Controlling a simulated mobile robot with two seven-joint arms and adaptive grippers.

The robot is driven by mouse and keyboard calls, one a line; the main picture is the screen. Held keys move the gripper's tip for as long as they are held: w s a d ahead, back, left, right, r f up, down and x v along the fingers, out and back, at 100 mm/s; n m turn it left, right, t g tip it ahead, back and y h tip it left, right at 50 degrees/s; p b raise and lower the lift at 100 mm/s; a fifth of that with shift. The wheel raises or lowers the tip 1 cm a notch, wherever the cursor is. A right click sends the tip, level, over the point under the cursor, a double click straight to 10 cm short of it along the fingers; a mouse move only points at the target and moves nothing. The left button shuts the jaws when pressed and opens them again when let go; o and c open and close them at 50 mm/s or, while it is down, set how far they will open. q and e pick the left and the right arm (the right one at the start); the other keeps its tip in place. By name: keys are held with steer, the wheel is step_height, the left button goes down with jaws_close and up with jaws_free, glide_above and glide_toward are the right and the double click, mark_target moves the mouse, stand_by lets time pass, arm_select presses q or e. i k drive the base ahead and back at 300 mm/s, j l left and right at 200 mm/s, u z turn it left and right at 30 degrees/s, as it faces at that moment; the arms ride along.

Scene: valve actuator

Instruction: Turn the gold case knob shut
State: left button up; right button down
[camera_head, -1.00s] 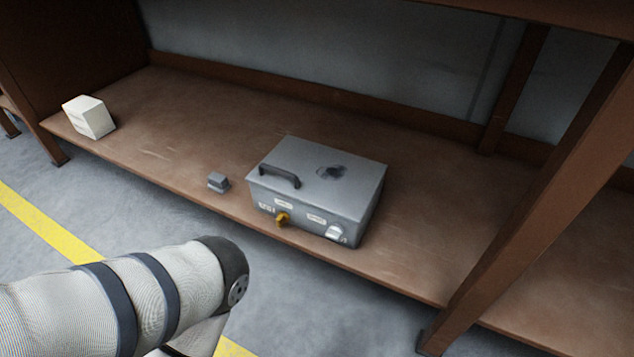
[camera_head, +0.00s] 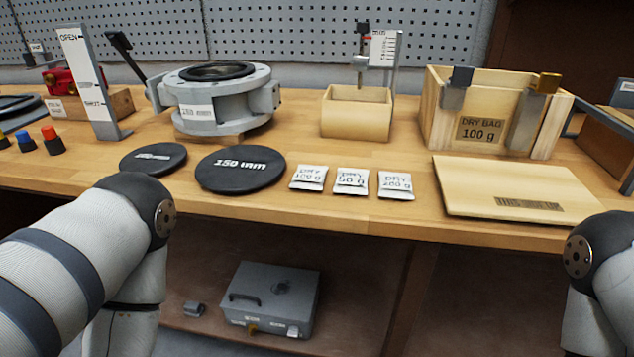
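The grey metal case (camera_head: 273,296) sits on the low shelf under the workbench. It has a dark handle on its top left. The gold knob (camera_head: 252,329) is on its front face, left of a silver knob or latch (camera_head: 292,331). The gold knob is small here, and how far it is turned cannot be told. My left arm comes in from the left and my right arm from the right edge. Both grippers are out of view, and no gripper shows at the case.
The workbench top (camera_head: 370,222) overhangs the case. It carries a grey valve body (camera_head: 222,115), black discs (camera_head: 240,169), several dry bags (camera_head: 351,181), a wooden crate (camera_head: 440,118) and its lid (camera_head: 510,192). A small grey block (camera_head: 193,309) lies left of the case.

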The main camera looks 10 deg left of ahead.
mark_target(252, 328)
steer(key=k+j, duration=0.1)
steer(key=j, duration=0.85)
steer(key=k+j, duration=0.15)
steer(key=j, duration=0.35)
steer(key=k, duration=1.65)
steer(key=i+l, duration=0.2)
steer(key=i, duration=0.25)
steer(key=i+l, duration=0.15)
steer(key=i, duration=0.35)
steer(key=i+l, duration=0.2)
steer(key=i, duration=0.25)
steer(key=i+l, duration=0.2)
steer(key=i, duration=0.3)
